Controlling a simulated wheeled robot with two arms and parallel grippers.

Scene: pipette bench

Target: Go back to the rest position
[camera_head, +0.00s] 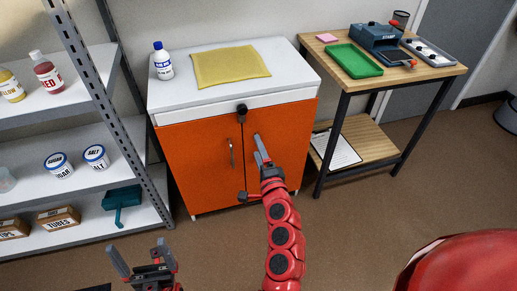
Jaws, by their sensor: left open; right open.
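My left gripper (141,256) is low at the bottom left, above the floor. Its two fingers stand apart with nothing between them. My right gripper (262,152) is in front of the right door of the orange cabinet (195,155). One pale finger points up toward that door's handle area; whether it touches cannot be told. The second finger is hard to make out. I see nothing held in it. Both cabinet doors look shut. The left door's handle (231,153) is visible; the right one is largely hidden by my gripper.
A yellow mat (230,66) and a blue-capped bottle (162,61) are on the cabinet top. A metal shelf (88,82) with bottles and boxes stands left. A wooden table (433,73) with a green tray (353,61) stands right. Floor in front is clear.

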